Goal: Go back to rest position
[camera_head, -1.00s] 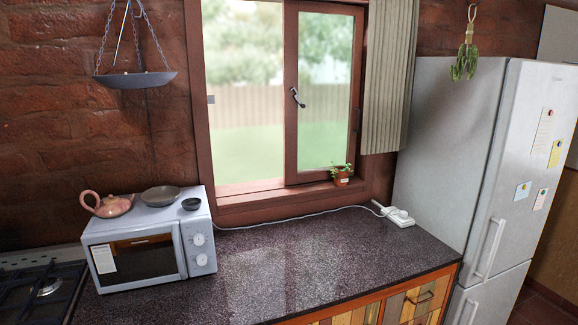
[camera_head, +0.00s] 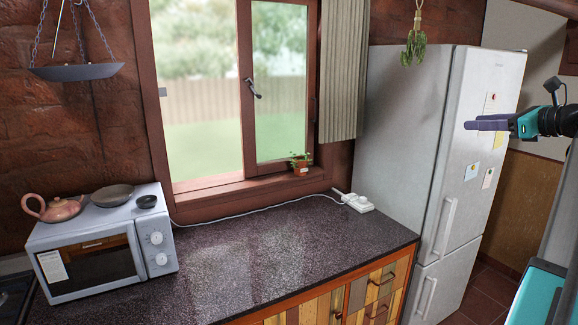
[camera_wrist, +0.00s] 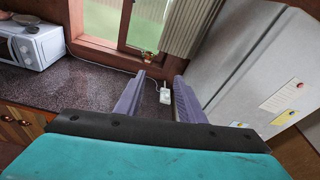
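My gripper (camera_head: 488,123) shows at the right of the head view, raised in the air in front of the fridge (camera_head: 422,130). Its purple fingers point left, and part of my arm shows behind it. In the wrist view my gripper (camera_wrist: 158,96) has its two fingers spread apart with nothing between them. Beyond the fingers, the white power strip (camera_wrist: 165,95) lies on the counter, well away from them.
The dark counter (camera_head: 270,250) has a wide clear stretch. A microwave (camera_head: 100,250) stands at its left with a pink teapot (camera_head: 55,208) and bowls on top. A hanging scale pan (camera_head: 76,72) is at upper left. A potted plant (camera_head: 300,165) sits on the windowsill.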

